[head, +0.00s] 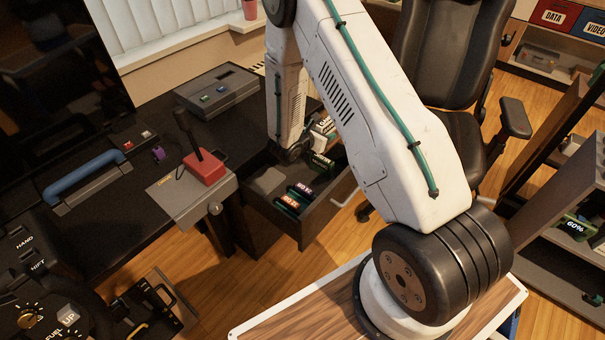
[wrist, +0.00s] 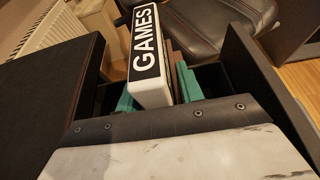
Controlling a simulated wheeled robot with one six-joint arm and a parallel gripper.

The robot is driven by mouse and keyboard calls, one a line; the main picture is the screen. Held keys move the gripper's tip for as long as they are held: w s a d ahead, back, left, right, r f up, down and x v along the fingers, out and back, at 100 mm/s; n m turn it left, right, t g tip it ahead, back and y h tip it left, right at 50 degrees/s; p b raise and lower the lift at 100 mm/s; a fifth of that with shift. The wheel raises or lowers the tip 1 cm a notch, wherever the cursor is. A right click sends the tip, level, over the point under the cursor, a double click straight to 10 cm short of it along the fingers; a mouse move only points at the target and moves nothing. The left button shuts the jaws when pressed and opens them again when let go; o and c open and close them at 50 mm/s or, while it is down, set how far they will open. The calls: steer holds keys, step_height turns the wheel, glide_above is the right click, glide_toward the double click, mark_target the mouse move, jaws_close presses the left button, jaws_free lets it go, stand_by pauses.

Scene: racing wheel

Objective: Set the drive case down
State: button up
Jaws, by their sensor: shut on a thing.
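A drive case (wrist: 146,52) with a white edge and a black GAMES label stands between the teal fingers of my gripper (wrist: 158,92) in the wrist view. My gripper is shut on it, and the fingers hide its lower part. In the head view, a pale lettered piece of a case (head: 323,125) shows beside my lower arm link, which hides most of my gripper. The case is above or within an open dark drawer (head: 302,232); I cannot tell whether it touches the bottom.
Several small labelled cases (head: 291,201) lie in the drawer's front part. The black desk (head: 120,215) holds a red joystick (head: 204,167) and a grey box (head: 216,90). A black chair (head: 447,90) stands behind the drawer, and a shelf (head: 570,235) is at right.

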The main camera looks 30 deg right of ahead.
step_height(320, 180, down, 9)
steer(key=shift+s+f, duration=0.1)
steer(key=shift+f, duration=0.1)
jaws_close()
steer(key=o, duration=1.2)
jaws_free()
steer(key=shift+f, duration=0.1)
